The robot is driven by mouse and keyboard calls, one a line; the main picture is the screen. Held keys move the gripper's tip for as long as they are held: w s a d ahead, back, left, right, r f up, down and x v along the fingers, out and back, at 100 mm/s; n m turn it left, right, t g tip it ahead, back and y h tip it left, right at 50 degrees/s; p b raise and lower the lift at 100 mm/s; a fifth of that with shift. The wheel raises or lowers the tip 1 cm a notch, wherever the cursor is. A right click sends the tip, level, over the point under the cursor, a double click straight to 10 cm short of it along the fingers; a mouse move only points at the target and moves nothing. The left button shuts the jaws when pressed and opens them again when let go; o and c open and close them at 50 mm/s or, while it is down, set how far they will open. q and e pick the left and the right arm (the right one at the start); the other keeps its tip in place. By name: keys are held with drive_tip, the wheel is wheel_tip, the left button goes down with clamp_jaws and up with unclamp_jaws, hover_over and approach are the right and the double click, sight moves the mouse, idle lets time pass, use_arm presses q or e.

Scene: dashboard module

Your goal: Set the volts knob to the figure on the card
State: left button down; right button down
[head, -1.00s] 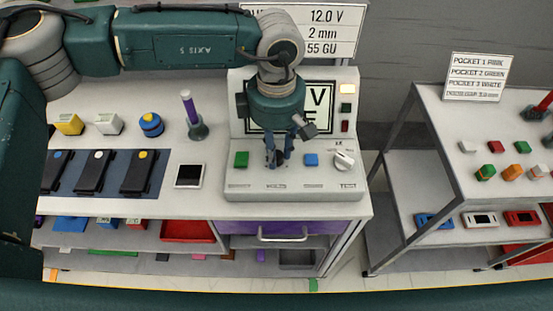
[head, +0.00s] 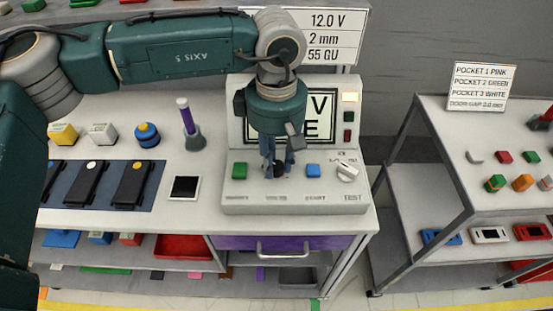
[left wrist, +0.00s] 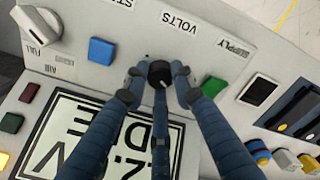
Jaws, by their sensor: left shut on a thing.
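The volts knob (left wrist: 159,73) is a small black knob on the sloping front panel, beside the printed word VOLTS in the left wrist view. It shows as a dark spot in the head view (head: 279,169). My left gripper (head: 278,165) points down at it, and its blue fingers (left wrist: 158,80) are closed around the knob. A pale mark shows on the knob, but its setting is too small to read. The white card (head: 335,38) behind the console reads 12.0 V on its top line; its left part is hidden by my arm. My right gripper is out of view.
The console (head: 240,205) also carries a green button (head: 240,170), a blue button (head: 313,170) and a white rotary knob (head: 347,172). My left wrist covers part of its big display (head: 319,117). A black-screened square (head: 185,188) lies left of it.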

sight(276, 164)
use_arm(q)
drive_tip(key=c, duration=1.4)
unclamp_jaws()
drive_tip(key=shift+c, duration=0.2)
drive_tip(key=shift+r, duration=0.15)
wheel_tip(276, 164, up, 12)
